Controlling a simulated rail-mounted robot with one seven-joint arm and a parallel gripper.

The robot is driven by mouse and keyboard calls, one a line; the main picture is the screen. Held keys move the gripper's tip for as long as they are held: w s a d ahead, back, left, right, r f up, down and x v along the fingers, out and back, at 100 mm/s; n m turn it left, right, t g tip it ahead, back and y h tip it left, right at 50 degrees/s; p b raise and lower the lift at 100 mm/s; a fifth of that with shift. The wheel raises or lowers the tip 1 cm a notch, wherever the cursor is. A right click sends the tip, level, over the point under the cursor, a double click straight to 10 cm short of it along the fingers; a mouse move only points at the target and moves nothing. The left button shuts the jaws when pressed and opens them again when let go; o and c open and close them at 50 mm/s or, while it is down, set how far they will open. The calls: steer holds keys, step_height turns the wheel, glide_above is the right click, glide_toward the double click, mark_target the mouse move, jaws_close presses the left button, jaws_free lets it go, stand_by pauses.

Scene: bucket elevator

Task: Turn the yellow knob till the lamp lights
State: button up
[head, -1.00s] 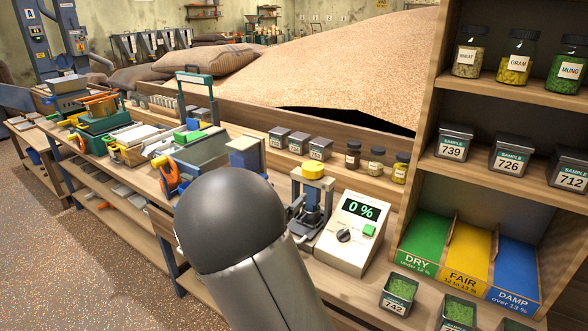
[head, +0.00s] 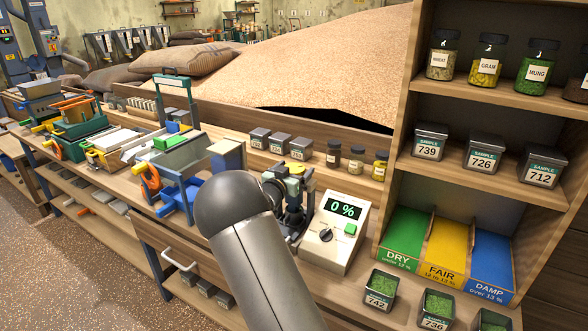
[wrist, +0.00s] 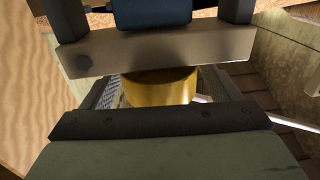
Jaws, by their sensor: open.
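The yellow knob (head: 297,168) tops a small press with dark posts, left of the grey moisture meter (head: 336,232). In the wrist view the yellow knob (wrist: 160,87) shows in front of a pale crossbar (wrist: 155,50) with a blue cylinder behind it. My gripper (head: 291,180) is at the knob, its jaws open, one on each side of it; I cannot tell whether they touch it. My arm and the gripper hide much of the press. No lit lamp is clear to me.
Sample tins (head: 280,142) and jars (head: 356,159) stand behind the press. A wooden shelf (head: 405,110) with jars and tins rises on the right, and several green-filled tins stand at the bench front.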

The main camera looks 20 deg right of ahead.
steer(key=c, duration=1)
steer(key=shift+w+r+m+g+h+p, duration=0.15)
steer(key=shift+r+m+g+h+p, duration=0.15)
steer(key=shift+m+g+h+p, duration=0.55)
steer(key=shift+m+g+p, duration=0.25)
steer(key=shift+g+p, duration=0.4)
steer(key=shift+p, duration=0.25)
steer(key=shift+f+m+g+h, duration=0.25)
steer(key=shift+m+g+h, duration=0.25)
steer(key=shift+g, duration=0.2)
steer(key=o, duration=1)
steer(key=b+v, duration=0.3)
steer(key=v, duration=1.4)
steer(key=shift+s+a, duration=0.15)
steer(key=shift+s, duration=0.1)
